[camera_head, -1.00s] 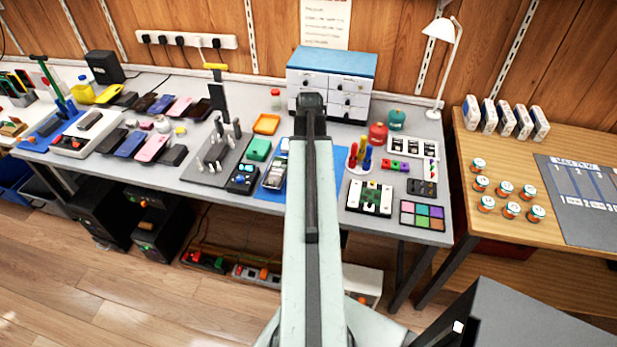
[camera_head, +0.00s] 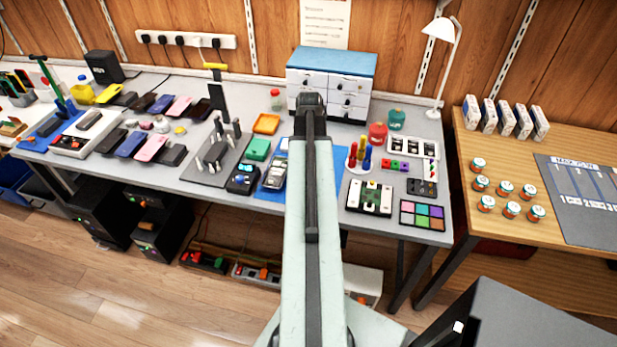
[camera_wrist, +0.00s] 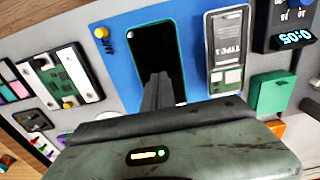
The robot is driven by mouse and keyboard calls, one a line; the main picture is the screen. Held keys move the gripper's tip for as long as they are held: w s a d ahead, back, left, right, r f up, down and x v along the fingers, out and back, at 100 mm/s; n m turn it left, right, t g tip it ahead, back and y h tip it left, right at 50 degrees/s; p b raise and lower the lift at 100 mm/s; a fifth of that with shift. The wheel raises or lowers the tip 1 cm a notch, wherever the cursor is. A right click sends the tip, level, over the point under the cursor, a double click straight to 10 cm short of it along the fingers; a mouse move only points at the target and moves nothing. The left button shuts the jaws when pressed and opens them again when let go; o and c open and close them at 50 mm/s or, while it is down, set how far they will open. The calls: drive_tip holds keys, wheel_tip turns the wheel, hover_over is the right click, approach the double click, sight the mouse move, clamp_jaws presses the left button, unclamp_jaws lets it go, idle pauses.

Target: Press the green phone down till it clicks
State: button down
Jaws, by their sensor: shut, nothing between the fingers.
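The green phone (camera_wrist: 153,42) lies on a blue mat (camera_wrist: 118,62) in the wrist view, its dark screen facing up and a thin green edge showing. My gripper (camera_wrist: 160,78) is shut and empty, with its fingertips over the near part of the phone's screen. I cannot tell whether the fingertips touch the screen.
A grey device labelled TYPE (camera_wrist: 227,78) lies right of the phone, with a black timer (camera_wrist: 288,41) and a green box (camera_wrist: 272,93) beyond. A framed circuit board (camera_wrist: 62,78) and a yellow knob (camera_wrist: 101,32) are left. A drawer cabinet (camera_head: 345,85) stands behind.

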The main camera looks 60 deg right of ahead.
drive_tip(key=shift+f+b, duration=0.95)
drive_tip(key=shift+f, duration=0.05)
idle(0.8)
idle(0.4)
wheel_tip(320, 180, up, 7)
drive_tip(key=p, duration=0.7)
drive_tip(key=shift+r, duration=0.15)
